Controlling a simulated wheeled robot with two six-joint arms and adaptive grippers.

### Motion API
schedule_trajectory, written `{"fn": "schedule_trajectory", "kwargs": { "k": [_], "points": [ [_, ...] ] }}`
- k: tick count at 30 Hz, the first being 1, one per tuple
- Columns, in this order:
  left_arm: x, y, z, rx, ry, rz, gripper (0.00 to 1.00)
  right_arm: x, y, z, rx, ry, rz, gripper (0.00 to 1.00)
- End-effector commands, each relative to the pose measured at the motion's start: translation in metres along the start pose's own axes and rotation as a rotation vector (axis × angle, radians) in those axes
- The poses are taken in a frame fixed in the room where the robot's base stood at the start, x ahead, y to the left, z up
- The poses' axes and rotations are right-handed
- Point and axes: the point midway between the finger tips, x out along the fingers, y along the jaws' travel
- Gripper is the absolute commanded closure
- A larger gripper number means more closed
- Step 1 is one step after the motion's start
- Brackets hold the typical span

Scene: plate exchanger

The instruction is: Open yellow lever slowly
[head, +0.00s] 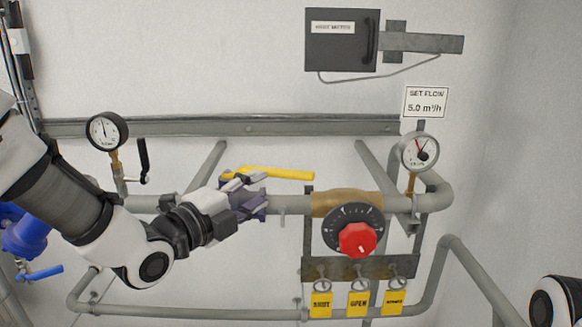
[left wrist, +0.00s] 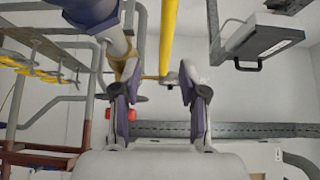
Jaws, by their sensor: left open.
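The yellow lever (head: 285,173) lies nearly level along the upper side of the grey pipe, its free end to the right. The gripper hides much of the valve and the lever's left end. In the left wrist view the lever (left wrist: 168,35) runs upright in the picture toward the gap between the two open fingers (left wrist: 159,78). I cannot tell whether either finger touches it. My right gripper is not in view.
A black dial with a red knob (head: 357,240) is right of the lever, above several yellow tags (head: 358,303). Gauges stand at left (head: 107,131) and right (head: 419,152). A black-handled valve (head: 143,160) is left. A dark box (head: 342,40) hangs above.

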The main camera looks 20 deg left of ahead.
Motion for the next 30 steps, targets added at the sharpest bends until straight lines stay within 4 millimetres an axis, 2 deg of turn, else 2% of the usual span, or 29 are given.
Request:
{"fn": "schedule_trajectory", "kwargs": {
  "k": [1,5,15,24,25,28,30],
  "points": [
    [0.000,-0.006,-0.001,0.005,0.000,-0.009,0.57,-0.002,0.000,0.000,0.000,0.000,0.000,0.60],
    [0.010,-0.011,0.000,0.009,-0.001,-0.010,0.57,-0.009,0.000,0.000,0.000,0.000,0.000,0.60],
    [0.070,-0.011,-0.001,0.007,0.000,-0.010,0.57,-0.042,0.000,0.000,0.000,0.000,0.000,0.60],
    [0.077,-0.007,-0.001,0.005,0.001,-0.012,0.57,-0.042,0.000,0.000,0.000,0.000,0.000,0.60],
    [0.077,-0.007,-0.001,0.005,0.001,-0.012,0.64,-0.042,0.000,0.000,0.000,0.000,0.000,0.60],
    [0.077,-0.008,-0.001,0.005,0.001,-0.012,1.00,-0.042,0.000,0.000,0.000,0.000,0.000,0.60],
    [0.077,-0.008,-0.001,0.005,0.001,-0.012,1.00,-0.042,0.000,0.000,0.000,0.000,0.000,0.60]
  ]
}}
